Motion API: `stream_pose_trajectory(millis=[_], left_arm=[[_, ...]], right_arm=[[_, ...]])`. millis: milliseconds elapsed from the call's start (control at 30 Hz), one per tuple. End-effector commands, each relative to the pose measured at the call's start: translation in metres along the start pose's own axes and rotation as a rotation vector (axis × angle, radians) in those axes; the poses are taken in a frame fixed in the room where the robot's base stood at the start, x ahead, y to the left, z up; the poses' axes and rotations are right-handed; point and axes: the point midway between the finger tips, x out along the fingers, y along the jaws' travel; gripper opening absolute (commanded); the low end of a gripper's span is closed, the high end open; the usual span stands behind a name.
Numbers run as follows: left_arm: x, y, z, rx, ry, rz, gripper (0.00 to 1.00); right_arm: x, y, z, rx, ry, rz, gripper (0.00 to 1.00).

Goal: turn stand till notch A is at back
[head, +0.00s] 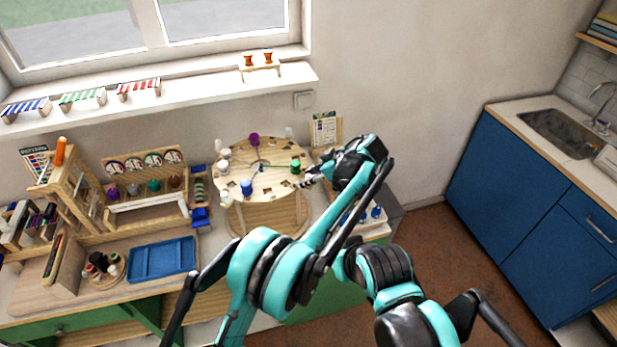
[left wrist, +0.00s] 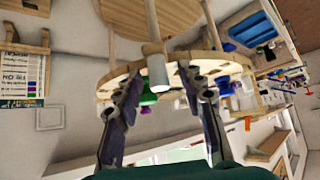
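The stand is a round wooden disc (head: 268,186) on a wooden base (head: 262,216). Blue (head: 246,187), green (head: 296,165), purple (head: 254,139) and several white bobbins sit around its rim, with threads running to the middle. No letter marking notch A is readable. My left gripper (head: 308,181) is at the disc's right edge. In the left wrist view, where the scene looks upside down, its fingers (left wrist: 158,88) are apart, with the disc's edge (left wrist: 118,78) and a pale cylinder (left wrist: 156,72) between or just beyond them; contact is unclear.
A wooden rack (head: 146,208) and a blue tray (head: 162,258) stand left of the stand. A pattern card (head: 325,130) stands behind it on the right. The window shelf (head: 170,97) runs above. Blue bobbins lie at the table's right end, near my left arm.

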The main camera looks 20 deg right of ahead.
Motion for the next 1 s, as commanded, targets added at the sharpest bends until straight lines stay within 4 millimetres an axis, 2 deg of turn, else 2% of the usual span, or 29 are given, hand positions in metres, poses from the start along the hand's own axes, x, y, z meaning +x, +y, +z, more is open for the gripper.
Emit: stream_pose_trajectory(millis=[167,267,600,700,833,1000], left_arm=[[-0.005,0.0,0.0,0.001,0.0,0.001,0.39],[-0.018,0.0,0.0,0.002,0.0,0.001,0.39],[-0.09,0.001,0.001,0.002,0.0,0.002,0.39],[-0.105,0.0,0.0,0.001,0.0,0.0,0.39],[-0.117,0.0,0.0,0.001,0.0,0.001,0.39],[-0.12,0.0,0.0,0.0,0.0,0.0,0.39]], right_arm=[[0.0,0.0,0.0,0.0,0.0,0.0,0.4],[0.0,0.0,0.0,0.0,0.0,0.0,0.4],[0.0,0.0,0.0,0.0,0.0,0.0,0.4],[0.0,0.0,0.0,0.0,0.0,0.0,0.4],[0.0,0.0,0.0,0.0,0.0,0.0,0.4],[0.0,0.0,0.0,0.0,0.0,0.0,0.4]])
